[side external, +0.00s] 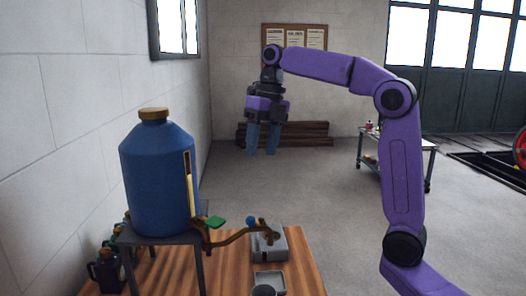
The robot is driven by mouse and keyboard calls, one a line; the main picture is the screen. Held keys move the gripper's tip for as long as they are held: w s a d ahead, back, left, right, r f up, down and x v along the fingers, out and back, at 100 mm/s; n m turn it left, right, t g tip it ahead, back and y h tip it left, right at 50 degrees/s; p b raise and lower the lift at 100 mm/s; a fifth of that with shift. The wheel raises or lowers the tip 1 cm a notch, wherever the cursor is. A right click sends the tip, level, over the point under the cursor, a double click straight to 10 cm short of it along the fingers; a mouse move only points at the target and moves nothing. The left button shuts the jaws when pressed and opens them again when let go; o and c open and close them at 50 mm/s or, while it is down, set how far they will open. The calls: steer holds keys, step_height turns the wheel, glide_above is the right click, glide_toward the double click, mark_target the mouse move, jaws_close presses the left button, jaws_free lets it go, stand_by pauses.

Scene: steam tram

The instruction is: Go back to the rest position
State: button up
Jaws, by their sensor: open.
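My gripper (263,138) hangs in the air with its two blue fingers pointing down and apart. It is open and nothing shows between the fingers. My purple arm reaches up from the lower right and bends over to it. The gripper appears well above the level of the wooden table (225,272), and its exact distance from the table is hard to tell from this one view.
A blue tank (158,175) with a brown cap stands on a dark stand at left. A brass pipe (235,236) with green and blue handles runs from it towards a grey box (267,247). Dark cans (107,270) stand below left. A cart (402,147) stands behind my arm.

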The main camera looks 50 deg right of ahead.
steer(key=s+a+f+m+h, duration=0.1)
steer(key=s+a+f+m, duration=0.8)
steer(key=s+f+m, duration=0.3)
steer(key=s+d+f+m, duration=0.1)
steer(key=s+f+m, duration=0.3)
steer(key=s, duration=0.4)
steer(key=s+d+f+m, duration=0.1)
steer(key=s+f+m, duration=0.4)
steer(key=s, duration=0.2)
steer(key=shift+s+d+h, duration=0.35)
steer(key=shift+s+h, duration=0.05)
